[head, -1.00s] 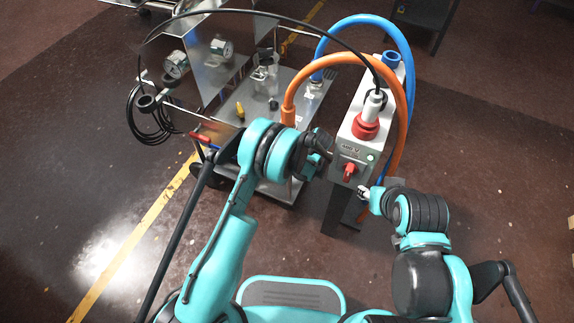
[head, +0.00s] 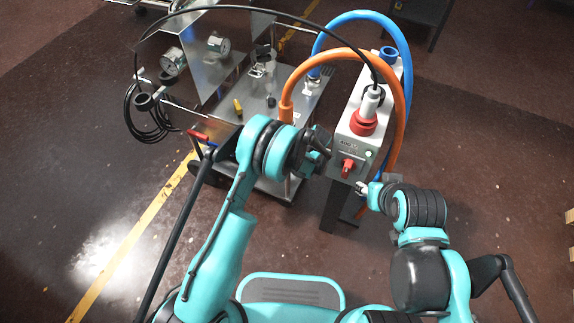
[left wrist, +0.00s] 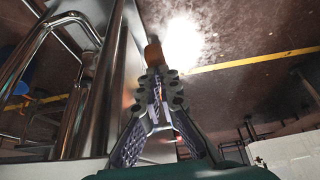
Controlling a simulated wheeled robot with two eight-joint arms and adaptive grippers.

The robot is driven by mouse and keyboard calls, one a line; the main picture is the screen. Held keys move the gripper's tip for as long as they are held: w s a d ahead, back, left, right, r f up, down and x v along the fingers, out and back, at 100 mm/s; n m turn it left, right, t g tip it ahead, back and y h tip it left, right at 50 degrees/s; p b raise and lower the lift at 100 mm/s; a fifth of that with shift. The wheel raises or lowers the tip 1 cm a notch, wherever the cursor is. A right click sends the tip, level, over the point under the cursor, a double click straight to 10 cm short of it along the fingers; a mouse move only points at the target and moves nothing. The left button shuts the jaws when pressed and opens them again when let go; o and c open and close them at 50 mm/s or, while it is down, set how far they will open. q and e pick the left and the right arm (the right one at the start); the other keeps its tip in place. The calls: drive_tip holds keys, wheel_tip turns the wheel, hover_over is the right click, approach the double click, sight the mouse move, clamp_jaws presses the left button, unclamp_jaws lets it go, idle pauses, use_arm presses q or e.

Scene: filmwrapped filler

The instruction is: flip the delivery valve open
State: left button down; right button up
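The steel trolley (head: 297,103) with gauges stands behind my left arm. An orange hose (head: 398,145) and a blue hose (head: 407,70) loop around the post. Steel rails (left wrist: 84,75) are close at left in the wrist view.

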use_arm(q)
wheel_tip(320, 180, up, 10)
drive_tip(key=shift+f, duration=0.15)
idle(0.6)
